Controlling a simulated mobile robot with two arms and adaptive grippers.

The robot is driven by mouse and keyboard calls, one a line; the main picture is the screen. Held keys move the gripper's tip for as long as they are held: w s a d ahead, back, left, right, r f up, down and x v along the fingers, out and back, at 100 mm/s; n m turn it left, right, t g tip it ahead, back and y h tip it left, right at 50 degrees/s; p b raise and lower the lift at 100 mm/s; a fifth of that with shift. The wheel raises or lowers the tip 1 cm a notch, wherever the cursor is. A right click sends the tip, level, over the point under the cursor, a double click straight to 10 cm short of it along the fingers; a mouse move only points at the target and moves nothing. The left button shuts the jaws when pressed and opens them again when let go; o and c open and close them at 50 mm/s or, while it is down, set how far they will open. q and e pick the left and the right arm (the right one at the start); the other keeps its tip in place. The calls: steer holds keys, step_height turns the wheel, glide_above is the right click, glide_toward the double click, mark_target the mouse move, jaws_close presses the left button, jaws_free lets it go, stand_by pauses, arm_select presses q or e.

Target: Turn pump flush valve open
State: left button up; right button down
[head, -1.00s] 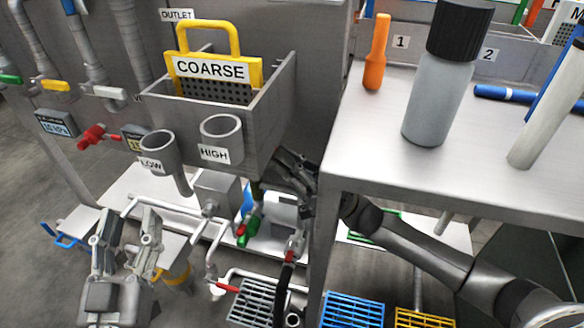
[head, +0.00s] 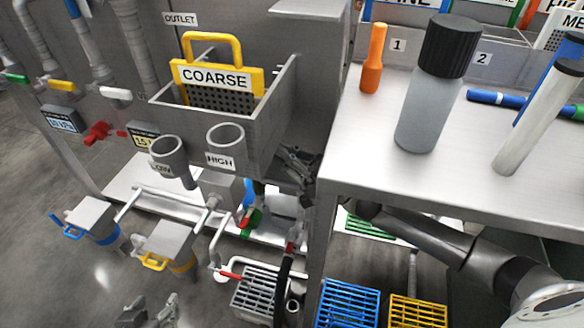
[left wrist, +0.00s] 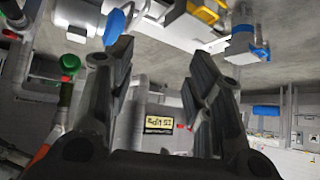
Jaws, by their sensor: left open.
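No label naming the pump flush valve can be read, so I cannot tell which valve it is. In the head view, a red-handled valve (head: 230,276) sits on the low white pipe near the floor, and a green-and-red fitting (head: 250,219) is under the basin. A red valve handle (head: 97,133) is on the wall at left. My left gripper (head: 150,311) is low at the bottom edge, apart from these; in the left wrist view (left wrist: 162,72) its fingers are open and empty. My right gripper (head: 296,168) is beside the basin, dark and partly hidden, its jaws unclear.
The metal basin (head: 278,105) holds a yellow COARSE screen (head: 240,78). A steel table (head: 350,150) carries a grey bottle (head: 432,95) and an orange tool (head: 373,60). Blue (head: 347,305) and yellow (head: 418,312) grates lie below. Open floor (head: 50,250) is at left.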

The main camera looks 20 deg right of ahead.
arm_select(q)
steer(key=s+a+f+g, duration=0.1)
steer(key=s+f+g, duration=0.1)
steer(key=s, duration=0.3)
steer(key=shift+s+a+f+g+y+p, duration=0.2)
steer(key=shift+a+f+g+y+p, duration=0.1)
steer(key=shift+a+g+y+p, duration=0.15)
stand_by(0.3)
